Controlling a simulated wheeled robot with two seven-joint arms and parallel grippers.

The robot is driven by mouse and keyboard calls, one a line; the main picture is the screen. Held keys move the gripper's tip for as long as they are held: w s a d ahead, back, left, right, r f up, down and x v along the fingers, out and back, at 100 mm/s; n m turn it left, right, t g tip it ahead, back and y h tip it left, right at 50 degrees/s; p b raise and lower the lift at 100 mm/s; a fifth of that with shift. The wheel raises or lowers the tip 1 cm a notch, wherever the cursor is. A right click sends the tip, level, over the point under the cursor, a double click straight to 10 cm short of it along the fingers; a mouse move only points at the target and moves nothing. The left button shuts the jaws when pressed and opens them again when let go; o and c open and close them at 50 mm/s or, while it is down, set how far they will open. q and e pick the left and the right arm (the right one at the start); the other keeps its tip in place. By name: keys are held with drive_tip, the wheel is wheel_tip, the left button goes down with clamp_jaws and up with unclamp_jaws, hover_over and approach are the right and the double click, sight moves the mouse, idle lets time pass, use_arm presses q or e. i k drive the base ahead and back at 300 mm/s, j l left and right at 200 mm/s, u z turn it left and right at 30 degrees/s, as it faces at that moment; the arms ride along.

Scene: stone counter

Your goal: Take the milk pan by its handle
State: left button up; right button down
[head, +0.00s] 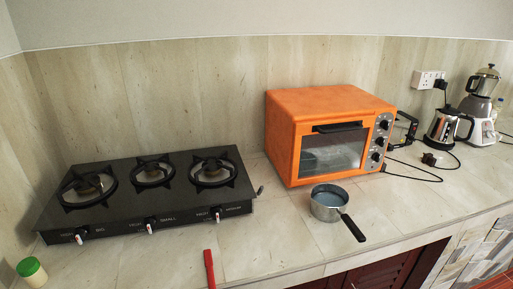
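The milk pan (328,204) is a small metal pan, blue-grey inside. It stands upright on the stone counter, in front of the orange oven. Its black handle (353,228) points toward the counter's front edge, down and to the right in the head view. Neither of my grippers shows in the head view, and nothing is touching the pan or its handle.
An orange oven (310,105) stands behind the pan. A black gas stove (200,220) is at left, with a red object (209,268) in front. A green-lidded jar (32,271) is far left. A kettle (443,128), blender (483,105) and cables are at right. Counter right of the pan is clear.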

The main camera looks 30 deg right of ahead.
sight(329, 201)
drive_tip(key=z, duration=0.45)
drive_tip(key=l+z, duration=0.15)
drive_tip(key=z, duration=0.3)
drive_tip(key=i+z, duration=0.1)
drive_tip(key=z, duration=0.4)
